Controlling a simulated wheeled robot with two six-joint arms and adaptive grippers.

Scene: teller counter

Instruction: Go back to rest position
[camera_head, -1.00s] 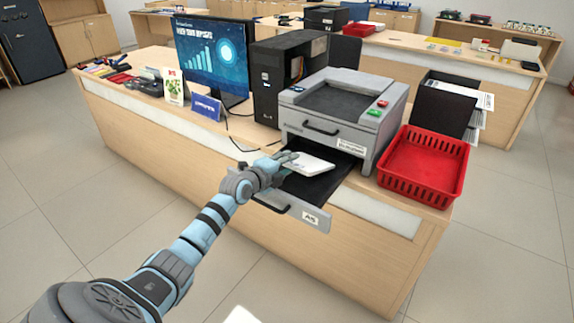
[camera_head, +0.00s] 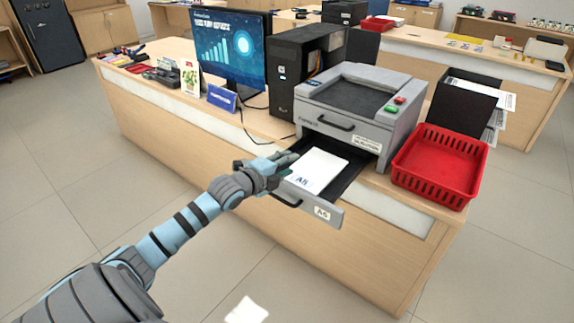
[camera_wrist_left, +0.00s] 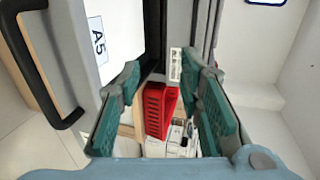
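The grey printer (camera_head: 350,105) stands on the counter with its paper drawer (camera_head: 325,214) pulled out. A white paper stack (camera_head: 320,170) marked A5 lies in the drawer; its marked end also shows in the left wrist view (camera_wrist_left: 112,28). My left gripper (camera_head: 287,160) is at the drawer's left side, close to the stack's left edge. In the left wrist view its two fingers (camera_wrist_left: 162,78) are spread with nothing between them. Contact with the drawer cannot be told. My right gripper is not in view.
A red basket (camera_head: 440,167) stands right of the printer. A black computer tower (camera_head: 297,80), a monitor (camera_head: 228,50) and a blue sign (camera_head: 222,97) stand to the left. The drawer handle (camera_head: 287,200) juts out over the counter's front edge. Open floor lies in front.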

